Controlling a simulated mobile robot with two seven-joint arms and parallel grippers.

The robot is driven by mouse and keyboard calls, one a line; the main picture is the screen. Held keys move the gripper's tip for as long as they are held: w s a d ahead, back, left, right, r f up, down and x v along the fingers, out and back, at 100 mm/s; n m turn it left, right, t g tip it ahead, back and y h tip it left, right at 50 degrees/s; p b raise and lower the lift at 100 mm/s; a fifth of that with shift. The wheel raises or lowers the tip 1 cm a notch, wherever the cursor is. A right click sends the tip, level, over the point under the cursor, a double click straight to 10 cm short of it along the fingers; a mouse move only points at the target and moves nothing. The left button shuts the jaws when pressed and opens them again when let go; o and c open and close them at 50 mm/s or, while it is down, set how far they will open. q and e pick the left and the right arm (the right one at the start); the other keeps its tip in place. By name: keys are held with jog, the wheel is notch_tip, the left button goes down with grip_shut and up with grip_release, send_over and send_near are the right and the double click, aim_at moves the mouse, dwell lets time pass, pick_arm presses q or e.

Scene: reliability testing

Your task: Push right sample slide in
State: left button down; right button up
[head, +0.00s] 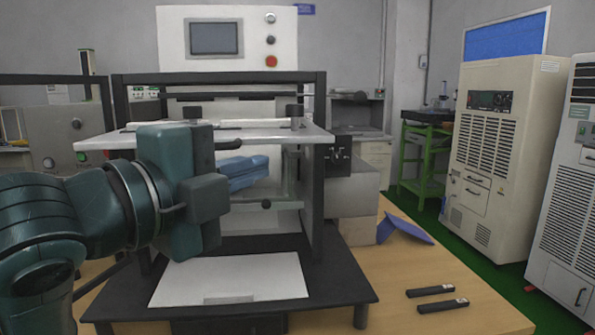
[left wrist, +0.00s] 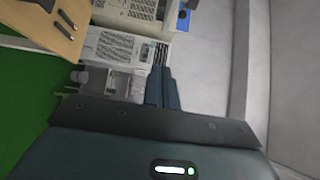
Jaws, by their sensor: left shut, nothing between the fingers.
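The testing machine (head: 318,90) with its black frame stands on the table. A white plate (head: 300,138) sits across its middle, with two dark knob-like blocks, the right block (head: 295,117) and the left block (head: 194,113), on or behind it. I cannot tell which part is the right sample slide. My left gripper (head: 262,172) is shut and empty, in front of the machine's opening and below the plate. Its two fingers show together in the left wrist view (left wrist: 163,85). My left arm hides the machine's left part. My right gripper is not in view.
A white sheet or plate (head: 235,276) lies on the machine's black base (head: 325,290). Two small black bars (head: 436,298) and a blue piece (head: 405,229) lie on the wooden table (head: 385,275) at the right. White cabinets (head: 490,150) stand farther off.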

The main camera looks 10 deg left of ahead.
pick_arm(q)
jog(key=w+a+p+x, duration=0.1)
jog(key=a+p+x, duration=0.1)
jog(key=p+x, duration=0.9)
jog(key=shift+w, duration=0.95)
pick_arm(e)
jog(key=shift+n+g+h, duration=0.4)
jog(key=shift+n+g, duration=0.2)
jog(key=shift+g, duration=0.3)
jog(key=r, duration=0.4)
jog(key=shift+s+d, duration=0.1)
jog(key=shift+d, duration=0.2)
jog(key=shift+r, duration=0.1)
